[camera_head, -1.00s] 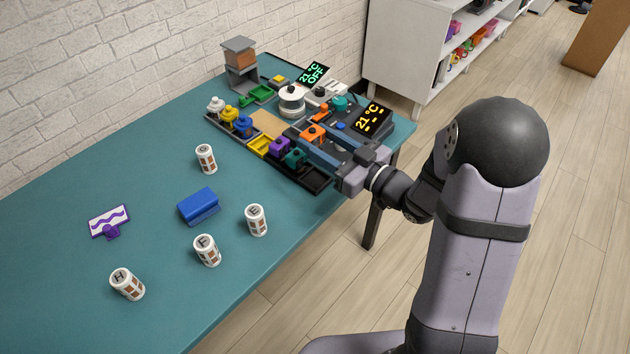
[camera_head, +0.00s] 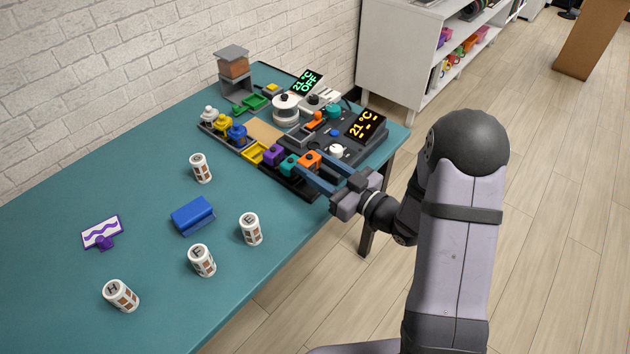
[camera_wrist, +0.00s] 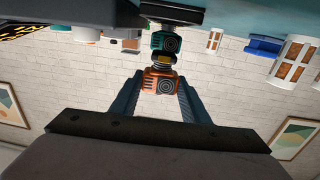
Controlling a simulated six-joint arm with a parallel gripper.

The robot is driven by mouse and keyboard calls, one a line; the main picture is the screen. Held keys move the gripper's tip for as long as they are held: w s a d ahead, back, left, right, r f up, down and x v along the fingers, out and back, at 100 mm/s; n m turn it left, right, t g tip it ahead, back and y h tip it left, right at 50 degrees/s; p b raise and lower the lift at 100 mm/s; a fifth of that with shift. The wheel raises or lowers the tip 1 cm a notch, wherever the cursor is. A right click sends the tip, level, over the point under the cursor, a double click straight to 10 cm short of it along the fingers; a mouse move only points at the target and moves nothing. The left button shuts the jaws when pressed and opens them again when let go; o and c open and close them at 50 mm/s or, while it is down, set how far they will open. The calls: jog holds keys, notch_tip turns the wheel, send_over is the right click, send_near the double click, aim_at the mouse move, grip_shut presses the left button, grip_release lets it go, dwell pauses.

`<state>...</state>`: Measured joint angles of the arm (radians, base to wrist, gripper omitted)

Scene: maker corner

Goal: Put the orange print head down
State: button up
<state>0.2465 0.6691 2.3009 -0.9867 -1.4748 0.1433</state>
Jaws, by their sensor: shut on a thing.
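The orange print head (camera_head: 309,159) is held between the two blue fingers of my gripper (camera_head: 307,163), at the front right end of the dark rack (camera_head: 304,192). In the wrist view the orange print head (camera_wrist: 161,84) sits between the fingertips, with the teal print head (camera_wrist: 167,42) just beyond it. In the head view the teal head (camera_head: 289,164) and the purple head (camera_head: 273,153) stand in the rack to the left of the orange one. I cannot tell whether the orange head touches the rack.
The dark machine (camera_head: 352,148) with an orange-lit display stands behind my gripper. Yellow, blue and white heads stand in another rack (camera_head: 213,128).

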jog(key=shift+f, duration=2.35)
jog(key=shift+f, duration=0.1)
jog(key=shift+f, duration=0.15)
jog(key=o, duration=1.2)
jog(key=b+v, duration=0.1)
jog(key=v, duration=0.6)
jog(key=shift+r+b, duration=0.3)
jog(key=shift+s+d, duration=0.1)
jog(key=shift+s, duration=0.05)
jog(key=c, duration=0.6)
